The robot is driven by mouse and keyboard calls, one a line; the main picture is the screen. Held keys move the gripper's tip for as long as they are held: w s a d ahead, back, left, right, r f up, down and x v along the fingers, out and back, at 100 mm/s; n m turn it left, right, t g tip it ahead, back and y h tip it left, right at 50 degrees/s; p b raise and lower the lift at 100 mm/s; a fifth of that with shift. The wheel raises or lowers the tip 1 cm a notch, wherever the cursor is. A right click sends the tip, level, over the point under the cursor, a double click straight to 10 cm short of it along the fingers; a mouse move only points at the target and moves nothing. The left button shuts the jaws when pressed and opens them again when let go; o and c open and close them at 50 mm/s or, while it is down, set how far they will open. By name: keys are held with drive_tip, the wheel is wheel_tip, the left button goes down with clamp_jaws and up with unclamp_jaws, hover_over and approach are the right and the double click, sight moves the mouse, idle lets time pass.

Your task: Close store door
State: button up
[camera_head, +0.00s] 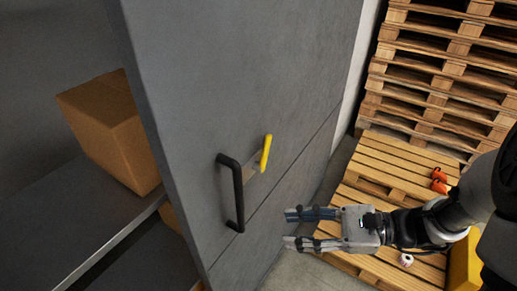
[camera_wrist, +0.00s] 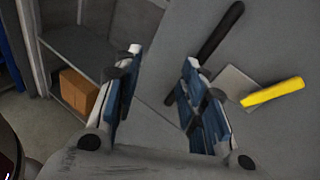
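The store door (camera_head: 260,75) is a grey panel standing open, with its free edge to the left in the head view. It carries a black bar handle (camera_head: 237,192) and a yellow lever (camera_head: 266,153) on a small plate. My gripper (camera_head: 288,228) is open and empty, right of and below the handle, pointing at the door. In the wrist view its blue-padded fingers (camera_wrist: 158,88) are spread apart. The black handle (camera_wrist: 220,32) and yellow lever (camera_wrist: 273,92) lie beyond and right of the fingers there. I cannot tell whether a finger touches the door.
Behind the door are store shelves (camera_head: 75,222) with a cardboard box (camera_head: 112,132). Stacked wooden pallets (camera_head: 440,75) stand at the right. A nearer pallet (camera_head: 385,165) carries small orange items (camera_head: 439,181) and a white roll (camera_head: 406,260). A strip of floor (camera_head: 300,272) is clear below my gripper.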

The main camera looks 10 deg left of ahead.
sight(239, 195)
drive_tip(key=w+d+f+m+t+y, duration=0.2)
drive_tip(key=w+f+m+t, duration=0.1)
drive_tip(key=w+m+t, duration=0.15)
drive_tip(key=shift+g, duration=0.45)
drive_tip(key=w+a+b, duration=0.1)
drive_tip(key=a, duration=0.4)
drive_tip(key=w+a+b, duration=0.1)
drive_tip(key=a, duration=0.5)
drive_tip(key=w+a+b, duration=0.2)
drive_tip(key=a, duration=0.3)
drive_tip(key=shift+a+r, duration=0.25)
drive_tip(key=shift+a, duration=0.15)
clamp_jaws()
